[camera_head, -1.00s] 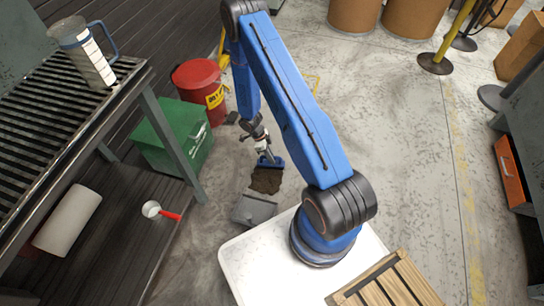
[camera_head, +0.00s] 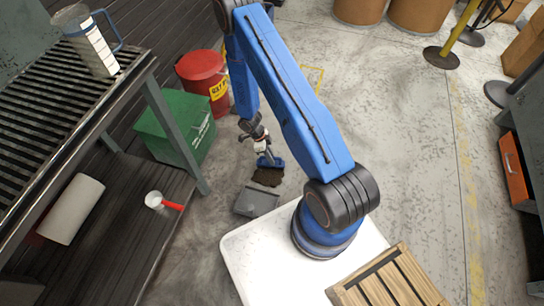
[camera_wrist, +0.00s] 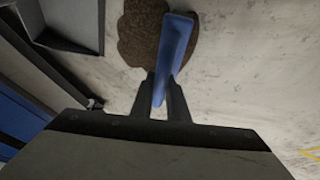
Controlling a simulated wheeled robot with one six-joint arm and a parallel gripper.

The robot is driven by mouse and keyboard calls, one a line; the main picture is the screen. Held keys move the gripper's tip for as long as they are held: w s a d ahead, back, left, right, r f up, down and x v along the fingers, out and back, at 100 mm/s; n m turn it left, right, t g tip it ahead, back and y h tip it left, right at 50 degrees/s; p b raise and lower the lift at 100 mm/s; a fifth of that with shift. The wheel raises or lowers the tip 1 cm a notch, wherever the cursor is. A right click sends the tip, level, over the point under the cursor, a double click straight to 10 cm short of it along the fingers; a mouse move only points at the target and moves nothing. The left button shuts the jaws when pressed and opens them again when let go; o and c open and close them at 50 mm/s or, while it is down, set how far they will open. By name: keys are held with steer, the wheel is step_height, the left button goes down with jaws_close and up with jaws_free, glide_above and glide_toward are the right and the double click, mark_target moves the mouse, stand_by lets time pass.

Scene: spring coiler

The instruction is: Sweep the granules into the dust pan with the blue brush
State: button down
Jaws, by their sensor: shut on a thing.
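My gripper (camera_head: 262,150) is shut on the blue brush (camera_head: 270,162), low over the floor. In the wrist view the blue brush (camera_wrist: 174,48) stands between the two fingers of my gripper (camera_wrist: 168,95). The dark brown granules (camera_head: 267,177) lie in a pile on the floor. In the wrist view the granules (camera_wrist: 136,32) show beside and beyond the brush, which covers part of them. The grey dust pan (camera_head: 256,201) lies on the floor just below the pile in the head view, and the pan (camera_wrist: 85,25) is at the upper left in the wrist view.
A green box (camera_head: 178,132) and a red bin (camera_head: 204,78) stand behind the arm to the left. A rack table (camera_head: 150,85) with a dark lower shelf (camera_head: 115,205) stands at the left. A wooden crate (camera_head: 385,285) is at the front. Open floor (camera_head: 400,150) lies to the right.

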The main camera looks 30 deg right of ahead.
steer(key=shift+s+a, duration=4.6)
steer(key=shift+a, duration=0.05)
step_height(320, 180, up, 8)
steer(key=w+d, duration=0.1)
steer(key=shift+w+d, duration=0.2)
steer(key=shift+w, duration=0.05)
